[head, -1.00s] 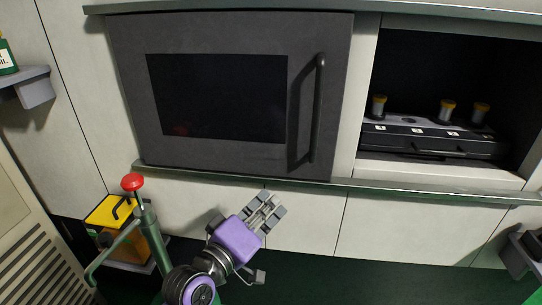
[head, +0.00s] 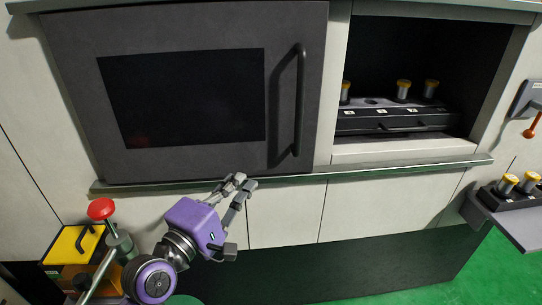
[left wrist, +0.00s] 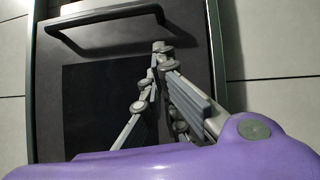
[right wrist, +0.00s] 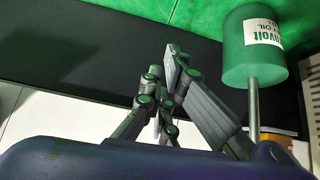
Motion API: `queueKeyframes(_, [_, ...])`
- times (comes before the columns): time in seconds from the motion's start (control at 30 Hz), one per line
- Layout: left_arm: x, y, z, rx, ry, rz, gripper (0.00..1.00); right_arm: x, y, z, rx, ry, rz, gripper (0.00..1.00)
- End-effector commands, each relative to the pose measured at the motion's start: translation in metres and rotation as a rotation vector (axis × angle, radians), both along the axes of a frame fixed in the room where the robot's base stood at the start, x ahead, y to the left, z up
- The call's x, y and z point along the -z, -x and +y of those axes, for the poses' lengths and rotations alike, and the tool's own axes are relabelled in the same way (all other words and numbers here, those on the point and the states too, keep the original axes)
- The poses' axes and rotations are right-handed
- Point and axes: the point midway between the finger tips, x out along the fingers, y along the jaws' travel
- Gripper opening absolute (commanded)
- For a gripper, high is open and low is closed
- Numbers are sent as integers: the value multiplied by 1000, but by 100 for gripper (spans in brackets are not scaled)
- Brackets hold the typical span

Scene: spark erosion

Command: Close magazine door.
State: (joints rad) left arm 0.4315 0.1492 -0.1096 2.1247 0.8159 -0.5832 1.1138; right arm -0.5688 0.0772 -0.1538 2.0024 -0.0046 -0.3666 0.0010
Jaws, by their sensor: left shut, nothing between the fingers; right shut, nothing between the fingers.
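The dark grey door (head: 200,30) with a black window stands at the left of the open bay (head: 400,60) in the head view. Its upright black bar handle (head: 299,100) is near its right edge. The door and handle (left wrist: 105,28) also show in the left wrist view. My left gripper (head: 242,183) is shut and empty, by the lower ledge, below and left of the handle and not touching it. Its fingers (left wrist: 158,48) meet in front of the door in its wrist view. My right gripper (right wrist: 172,52) shows only in its wrist view, shut and empty.
A black rack (head: 395,123) with yellow-capped holders sits in the bay. A ledge (head: 390,170) runs below door and bay. A red knob (head: 101,208) stands lower left. Another holder rack (head: 510,194) is at right. A green container (right wrist: 252,50) is beside my right gripper.

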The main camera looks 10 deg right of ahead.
Motion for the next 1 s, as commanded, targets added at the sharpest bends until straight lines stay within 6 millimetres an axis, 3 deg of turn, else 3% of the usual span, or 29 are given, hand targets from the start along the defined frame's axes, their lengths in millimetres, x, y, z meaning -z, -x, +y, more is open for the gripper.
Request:
queueKeyframes(0.4, [-10,-69,-54,0,-3,-4,0,-8,1,-1,2,-1,-3,0])
queueKeyframes(0.63, [-13,-71,-84,0,-2,-3,0,-15,-6,1,6,-6,-17,0])
queueKeyframes(1.0, [-12,-72,-91,-1,-3,-2,0,-15,-7,1,6,-7,-19,0])
